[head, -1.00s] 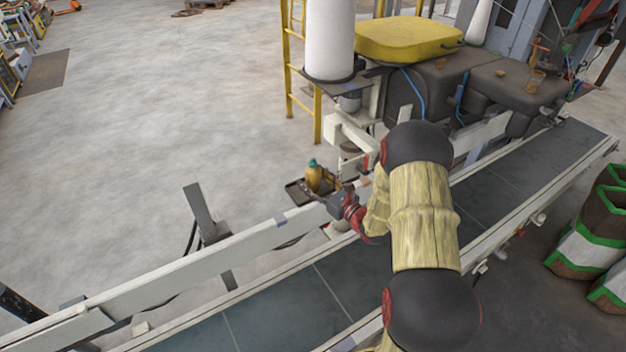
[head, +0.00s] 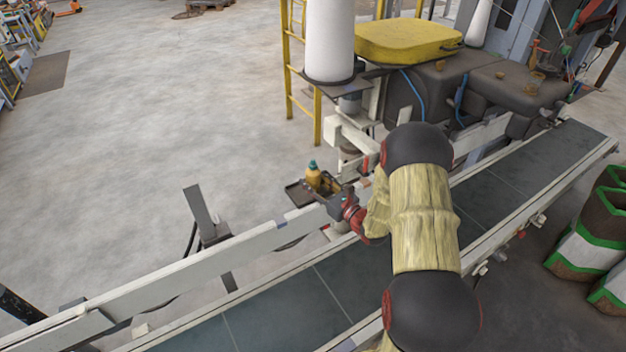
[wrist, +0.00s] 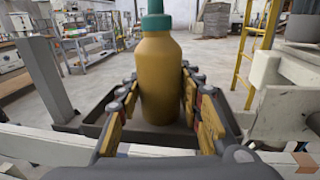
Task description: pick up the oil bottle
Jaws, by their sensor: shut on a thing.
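The oil bottle (head: 313,178) is amber-yellow with a teal cap and stands upright over a small dark tray (head: 296,190) beside the conveyor. In the wrist view the bottle (wrist: 160,80) fills the middle, between the two yellow-padded fingers of my gripper (wrist: 160,110). The fingers are closed around the bottle's lower body. The dark tray (wrist: 88,128) shows behind and below the bottle. I cannot tell whether the bottle's base still touches the tray. In the head view my arm and wrist partly hide the gripper.
A white rail (head: 190,275) runs between my arm and the tray, along the conveyor belt (head: 300,300). A grey post (head: 200,212) stands left of the tray. A yellow ladder (head: 300,75) and white cylinder (head: 330,40) stand behind. Open floor (head: 150,120) lies at left.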

